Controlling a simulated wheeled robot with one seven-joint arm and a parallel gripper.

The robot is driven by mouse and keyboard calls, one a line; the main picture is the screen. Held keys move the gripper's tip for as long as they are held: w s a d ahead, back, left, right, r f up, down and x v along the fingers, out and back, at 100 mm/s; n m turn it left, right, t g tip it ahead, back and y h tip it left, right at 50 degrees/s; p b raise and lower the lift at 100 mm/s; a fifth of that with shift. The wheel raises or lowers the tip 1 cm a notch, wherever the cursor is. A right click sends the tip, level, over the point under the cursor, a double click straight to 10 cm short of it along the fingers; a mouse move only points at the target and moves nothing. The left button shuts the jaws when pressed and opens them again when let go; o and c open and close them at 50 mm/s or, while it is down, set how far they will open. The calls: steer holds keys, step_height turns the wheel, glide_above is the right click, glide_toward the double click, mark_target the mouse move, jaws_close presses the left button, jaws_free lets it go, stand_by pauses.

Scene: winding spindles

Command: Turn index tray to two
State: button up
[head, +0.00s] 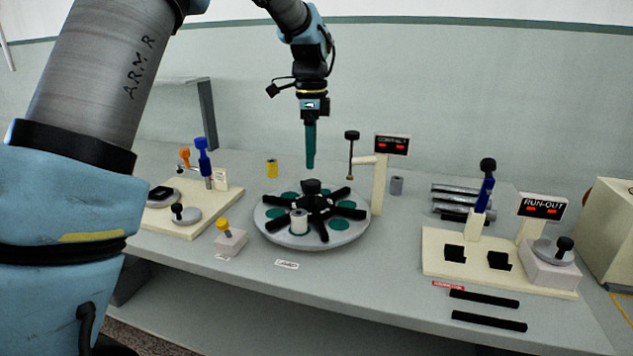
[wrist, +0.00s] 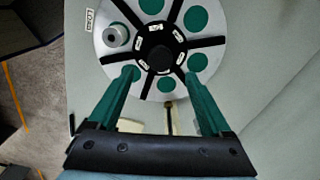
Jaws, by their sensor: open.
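The index tray (head: 268,236) is a round grey disc with green round pads and a black spoked hub (head: 312,187). It stands on the bench in the middle of the head view, and also fills the upper middle of the wrist view (wrist: 108,52). A pale cylinder (head: 298,222) sits on the tray at its front left; it shows at the tray's left in the wrist view (wrist: 116,36). My gripper (head: 310,166) has green fingers pointing down above the hub, apart from it. In the wrist view the fingers are open and empty. The hub's small white labels are too small to read.
A post with a black-knobbed probe (head: 351,150) and a display (head: 391,145) stands close at the tray's right rear. A yellow-topped block (head: 230,238) is at its left. The run-out station (head: 500,270) is at right, another fixture board (head: 180,222) at left.

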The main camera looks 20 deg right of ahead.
mark_target(310, 182)
step_height(310, 182, down, 8)
steer(key=shift+f+p, duration=0.15)
steer(key=shift+p, duration=0.55)
steer(key=shift+a, duration=0.1)
jaws_close()
stand_by(0.5)
